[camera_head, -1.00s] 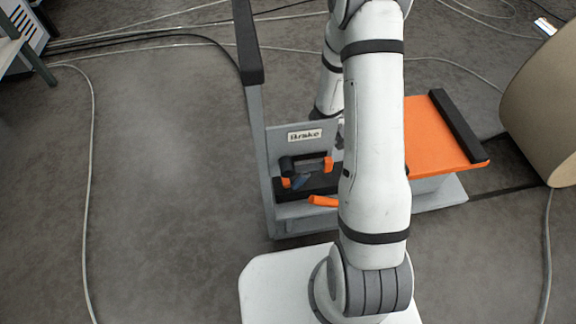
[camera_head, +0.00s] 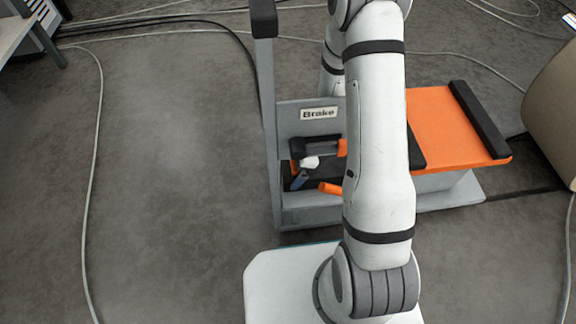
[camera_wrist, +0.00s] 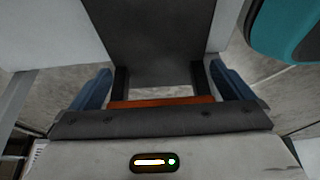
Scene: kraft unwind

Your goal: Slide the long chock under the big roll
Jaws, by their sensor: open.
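The big roll (camera_head: 556,115) is a tan cylinder at the right edge of the head view, partly cut off. To its left, a low grey stand carries an orange plate (camera_head: 440,125) with a black end bar near the roll; I take this for the long chock. A gap of floor shows between them. My gripper (camera_head: 303,172) is low beside the stand's "Brake" panel, partly hidden by my arm. In the wrist view my gripper (camera_wrist: 164,88) is open, blue fingers apart, with an orange bar (camera_wrist: 160,102) across the gap. Contact is unclear.
A grey post with a black top (camera_head: 265,60) rises at the stand's left. An orange lever (camera_head: 330,187) sticks out low. Cables (camera_head: 95,150) cross the floor at left and back. A table edge (camera_head: 14,32) shows top left.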

